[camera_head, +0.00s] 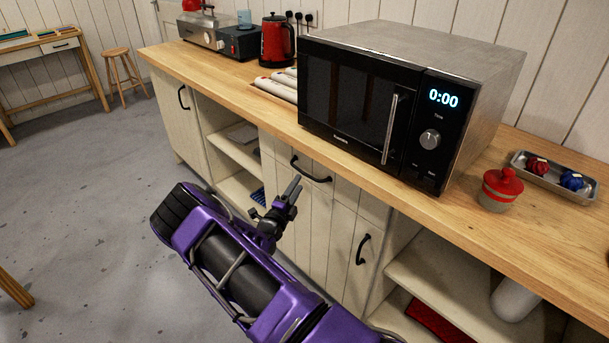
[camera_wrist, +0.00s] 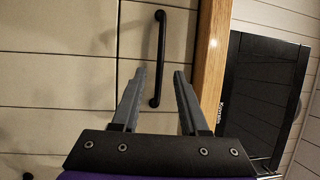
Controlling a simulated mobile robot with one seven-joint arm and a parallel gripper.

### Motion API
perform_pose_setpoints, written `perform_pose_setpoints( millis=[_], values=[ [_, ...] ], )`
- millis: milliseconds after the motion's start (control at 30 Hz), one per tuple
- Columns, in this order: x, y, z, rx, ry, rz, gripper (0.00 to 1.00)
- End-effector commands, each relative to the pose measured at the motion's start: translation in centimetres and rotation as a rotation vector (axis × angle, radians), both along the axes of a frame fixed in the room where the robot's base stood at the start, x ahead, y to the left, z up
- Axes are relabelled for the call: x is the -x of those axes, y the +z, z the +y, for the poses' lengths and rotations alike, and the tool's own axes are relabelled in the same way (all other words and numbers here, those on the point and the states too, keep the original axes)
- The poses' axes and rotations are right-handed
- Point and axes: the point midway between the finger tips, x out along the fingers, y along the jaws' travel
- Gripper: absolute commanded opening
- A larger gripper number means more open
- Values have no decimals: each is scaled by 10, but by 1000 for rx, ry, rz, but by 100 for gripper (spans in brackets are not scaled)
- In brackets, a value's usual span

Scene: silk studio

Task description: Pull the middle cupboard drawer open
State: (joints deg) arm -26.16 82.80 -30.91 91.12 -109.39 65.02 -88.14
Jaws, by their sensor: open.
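The cupboard drawer (camera_head: 280,151) has a pale wooden front just under the worktop and looks shut. Its black bar handle (camera_head: 311,173) is curved and fixed at both ends. My gripper (camera_head: 293,187) is in front of the cupboard, close to the handle and a little below and left of it in the head view. In the wrist view the handle (camera_wrist: 160,40) stands upright, with its lower part seen between the spread fingertips of my gripper (camera_wrist: 160,74). The jaws are open and empty. I cannot tell how far the fingertips are from the handle.
The worktop (camera_head: 240,85) overhangs the drawer and carries a microwave (camera_head: 350,95). Open shelves (camera_head: 237,150) lie left of the drawer. A cupboard door with a black handle (camera_head: 362,249) is at lower right.

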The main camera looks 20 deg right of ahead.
Motion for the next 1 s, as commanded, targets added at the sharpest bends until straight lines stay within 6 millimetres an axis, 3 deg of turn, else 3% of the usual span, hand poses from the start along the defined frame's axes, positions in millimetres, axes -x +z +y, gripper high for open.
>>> perform_pose_setpoints(
  millis=[100, 300, 733, 1000],
  values=[
    [-16, 2, -19, -1, -3, -2, 44],
    [-36, 6, -39, -1, -1, -1, 44],
    [-43, 7, -47, 0, 0, 0, 44],
    [-43, 7, -46, 0, 0, 0, 0]
  ],
)
